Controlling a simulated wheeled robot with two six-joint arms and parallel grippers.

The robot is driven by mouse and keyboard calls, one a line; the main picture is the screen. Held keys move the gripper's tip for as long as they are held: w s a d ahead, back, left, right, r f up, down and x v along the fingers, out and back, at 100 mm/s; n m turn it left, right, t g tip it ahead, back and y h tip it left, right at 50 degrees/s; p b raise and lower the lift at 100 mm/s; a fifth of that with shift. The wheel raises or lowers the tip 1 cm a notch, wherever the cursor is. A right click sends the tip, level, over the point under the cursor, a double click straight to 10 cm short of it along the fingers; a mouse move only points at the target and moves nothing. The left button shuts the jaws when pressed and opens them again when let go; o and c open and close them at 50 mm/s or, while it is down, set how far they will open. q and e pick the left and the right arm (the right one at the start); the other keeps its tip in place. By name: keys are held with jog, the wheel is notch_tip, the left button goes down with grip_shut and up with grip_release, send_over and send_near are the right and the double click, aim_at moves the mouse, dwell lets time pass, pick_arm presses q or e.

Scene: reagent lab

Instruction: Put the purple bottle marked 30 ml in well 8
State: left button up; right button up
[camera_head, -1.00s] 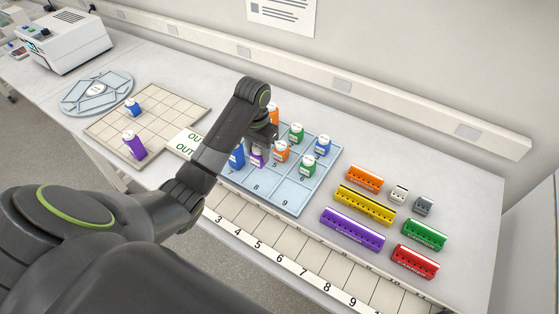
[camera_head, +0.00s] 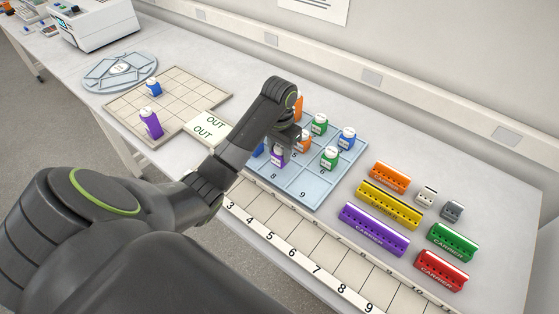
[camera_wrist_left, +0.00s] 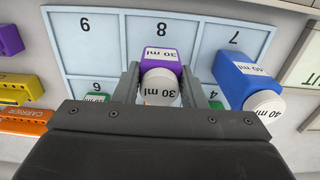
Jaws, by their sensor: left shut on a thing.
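A purple bottle with a white cap marked 30 ml (camera_wrist_left: 161,80) is between the two fingers of my left gripper (camera_wrist_left: 160,90), which is shut on it. In the head view the held purple bottle (camera_head: 277,158) is upright at well 8 of the pale blue rack (camera_head: 318,198). The printed 8 shows in front of it. I cannot tell whether its base touches the well floor. In the left wrist view, well 8 (camera_wrist_left: 145,30) lies between well 9 and well 7. My left gripper (camera_head: 284,140) is partly hidden by its own arm in the head view.
A blue 40 ml bottle (camera_wrist_left: 250,80) stands in well 7, close beside my finger. Green bottles (camera_head: 329,158), orange bottles and a blue bottle (camera_head: 347,138) fill other wells; well 9 (camera_head: 304,188) is empty. Another purple bottle (camera_head: 151,124) stands on the beige grid. Coloured carriers (camera_head: 374,230) lie right.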

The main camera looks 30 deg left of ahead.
aim_at(280, 158)
pick_arm(q)
notch_tip(280, 158, down, 3)
jog(key=shift+r, duration=0.15)
pick_arm(e)
jog(key=shift+s+f, duration=0.2)
jog(key=shift+s, duration=0.3)
jog(key=shift+s+f, duration=0.15)
jog(key=shift+s, duration=0.3)
pick_arm(q)
jog(key=shift+f, duration=0.2)
jog(key=o, duration=1)
jog(key=shift+f, duration=0.1)
pick_arm(e)
jog(key=shift+w, duration=0.25)
